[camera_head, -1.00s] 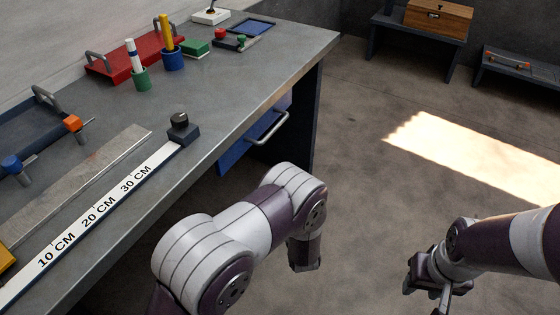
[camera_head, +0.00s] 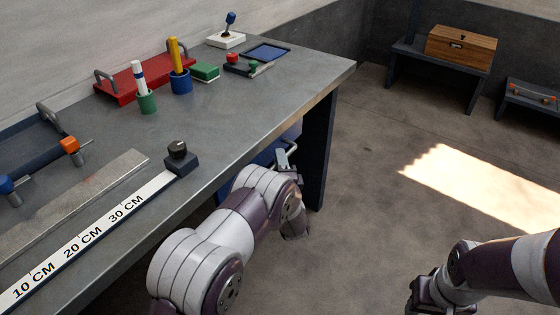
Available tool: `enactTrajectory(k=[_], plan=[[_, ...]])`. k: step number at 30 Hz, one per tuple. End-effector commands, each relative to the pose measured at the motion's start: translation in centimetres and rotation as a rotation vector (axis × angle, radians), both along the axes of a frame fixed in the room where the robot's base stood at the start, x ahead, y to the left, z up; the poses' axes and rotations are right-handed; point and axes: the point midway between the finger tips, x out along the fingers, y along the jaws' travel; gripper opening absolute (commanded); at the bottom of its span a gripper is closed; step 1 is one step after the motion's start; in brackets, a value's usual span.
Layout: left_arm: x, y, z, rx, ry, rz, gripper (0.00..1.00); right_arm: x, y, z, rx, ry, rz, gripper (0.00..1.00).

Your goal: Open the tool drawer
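The tool drawer (camera_head: 291,132) is a blue front under the right end of the grey workbench, and it looks closed. My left arm covers much of it. Its silver bar handle (camera_head: 291,149) shows only in part. My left gripper (camera_head: 283,160) appears small and dark at the handle, just beyond my arm's upper joint. Its fingers are mostly hidden, so I cannot tell whether they touch or grip the bar. My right gripper (camera_head: 424,294) is low at the right, away from the bench, with its fingertips partly cut off by the bottom edge.
The workbench (camera_head: 225,125) carries a ruled stop bar (camera_head: 83,238), a red tray (camera_head: 143,82), pen cups and small tools. Its dark leg (camera_head: 319,150) stands right of the drawer. A wooden box (camera_head: 461,48) sits on a far stand. The floor between is clear.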

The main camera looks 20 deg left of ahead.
Motion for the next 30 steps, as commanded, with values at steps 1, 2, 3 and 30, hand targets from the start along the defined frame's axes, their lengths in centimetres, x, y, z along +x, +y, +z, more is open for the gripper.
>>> enactTrajectory(k=[1, 2, 3, 30], plan=[[0.0, 0.0, 0.0, 0.000, 0.000, 0.000, 0.04, 0.0, 0.0, 0.0, 0.000, 0.000, 0.000, 0.43], [0.0, 0.0, 0.0, 0.000, 0.000, 0.000, 0.00, 0.0, 0.0, 0.0, 0.000, 0.000, 0.000, 0.43], [0.0, 0.0, 0.0, 0.000, 0.000, 0.000, 0.00, 0.0, 0.0, 0.0, 0.000, 0.000, 0.000, 0.43], [-6.0, -16.3, -0.2, 0.001, 0.002, -0.007, 0.00, 0.0, 0.0, 1.1, 0.000, 0.000, 0.000, 0.43]])
